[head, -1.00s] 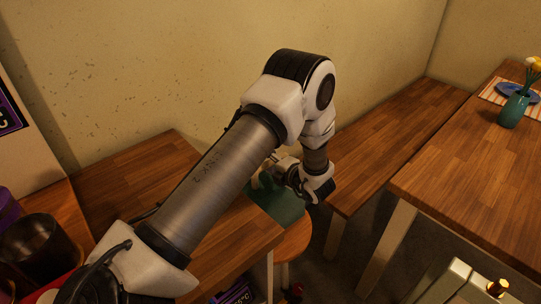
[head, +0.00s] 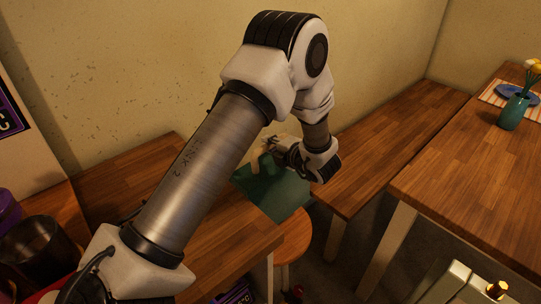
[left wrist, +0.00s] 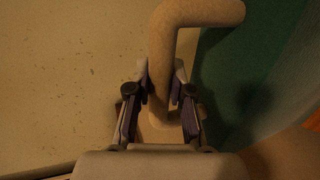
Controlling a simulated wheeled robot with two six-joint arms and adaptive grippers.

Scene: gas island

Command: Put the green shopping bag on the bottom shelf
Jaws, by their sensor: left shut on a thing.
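The green shopping bag (head: 272,190) hangs from my left gripper (head: 272,148) in the head view, tilted, above a round wooden stool and beside the wooden table. In the left wrist view my left gripper (left wrist: 160,95) is shut on the bag's tan handle (left wrist: 165,60), with a finger on each side. The green side of the bag (left wrist: 245,70) fills the right of that view. I cannot see a shelf that I can name as the bottom one. My right gripper is not in view.
A wooden table (head: 130,185) stands at left, with a dark pot (head: 38,245) at its near end. A round stool (head: 295,238) is below the bag. A bench (head: 400,135) runs along the wall. A larger table (head: 480,175) at right carries a vase (head: 513,112).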

